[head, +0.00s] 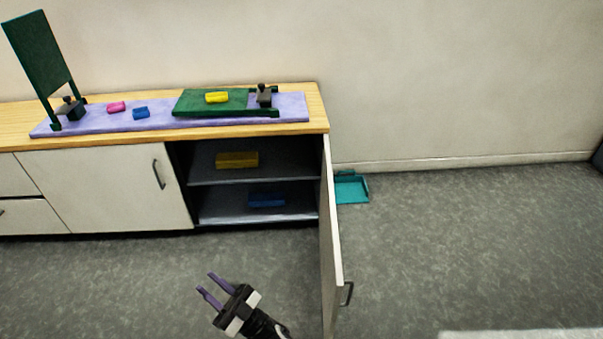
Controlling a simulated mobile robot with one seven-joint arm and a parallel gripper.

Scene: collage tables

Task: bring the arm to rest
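My gripper (210,286) is in the lower middle of the head view, over the grey floor in front of the open cabinet (256,216). Its two purple fingers are spread apart with nothing between them. It touches nothing that I can see.
The cabinet door (331,240) stands open to the right of my gripper. A yellow block (237,160) and a blue block (267,200) lie on the shelves. On top, a purple mat (185,121) bears green panels and small blocks. A teal tray (352,188) lies behind the door.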

